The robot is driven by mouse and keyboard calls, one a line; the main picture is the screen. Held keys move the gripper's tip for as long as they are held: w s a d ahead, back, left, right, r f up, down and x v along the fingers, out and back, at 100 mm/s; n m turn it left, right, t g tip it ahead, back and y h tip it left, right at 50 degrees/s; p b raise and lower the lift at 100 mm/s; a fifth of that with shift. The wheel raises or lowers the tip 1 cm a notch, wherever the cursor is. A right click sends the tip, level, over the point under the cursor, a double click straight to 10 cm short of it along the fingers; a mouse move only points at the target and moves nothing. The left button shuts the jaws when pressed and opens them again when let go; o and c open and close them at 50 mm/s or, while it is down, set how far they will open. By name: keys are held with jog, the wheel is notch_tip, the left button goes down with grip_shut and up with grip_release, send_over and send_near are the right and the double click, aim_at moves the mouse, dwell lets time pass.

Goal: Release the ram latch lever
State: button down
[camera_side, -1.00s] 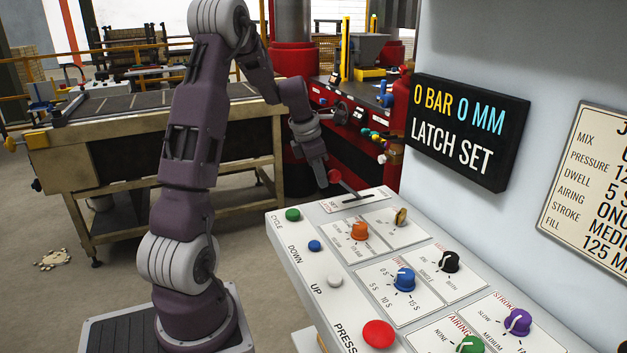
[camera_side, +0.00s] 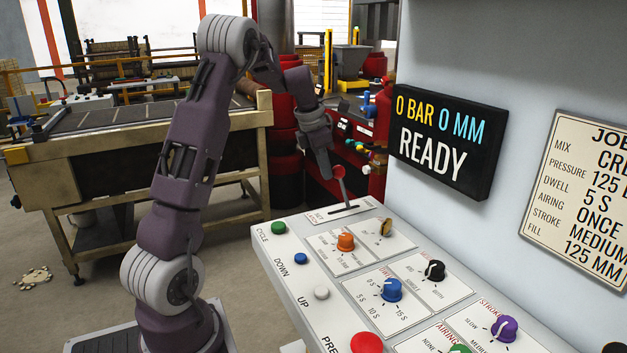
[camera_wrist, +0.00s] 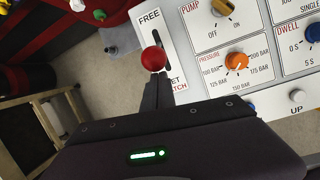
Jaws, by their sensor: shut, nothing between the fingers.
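The ram latch lever has a red ball knob (camera_side: 338,171) on a thin metal stem and stands nearly upright in its slot on the press panel. In the wrist view, the knob (camera_wrist: 153,58) lies over a slot plate marked FREE at the top and SET LATCH at the bottom. My gripper (camera_side: 329,168) is shut and empty, with its fingertips (camera_wrist: 157,84) right beside the knob on its near side in the wrist view. I cannot tell whether they touch. The display (camera_side: 443,142) reads 0 BAR 0 MM READY.
The panel (camera_side: 291,282) carries an orange pressure knob (camera_side: 345,242), a yellow pump switch (camera_side: 386,227), a blue dwell knob (camera_side: 391,289) and a green cycle button (camera_side: 278,228). The wall with the display rises on the right. A roller table (camera_side: 130,125) stands behind my arm.

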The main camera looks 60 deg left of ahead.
jog(key=w, duration=0.2)
jog(key=w+r, duration=0.1)
jog(key=w, duration=0.1)
jog(key=w+r, duration=0.1)
jog(key=w, duration=0.1)
jog(key=shift+w, duration=0.15)
jog(key=shift+w+d+r, duration=0.1)
jog(key=shift+w+d, duration=0.1)
jog(key=shift+w, duration=0.85)
jog(key=shift+g, duration=0.3)
jog(key=s, duration=0.1)
jog(key=s+r, duration=0.1)
jog(key=s, duration=0.1)
jog(key=s+a, duration=0.1)
jog(key=s, duration=0.1)
jog(key=shift+r, duration=0.35)
jog(key=w+r, duration=0.4)
jog(key=r, duration=0.3)
jog(key=shift+w+d, duration=0.2)
jog(key=shift+w, duration=0.1)
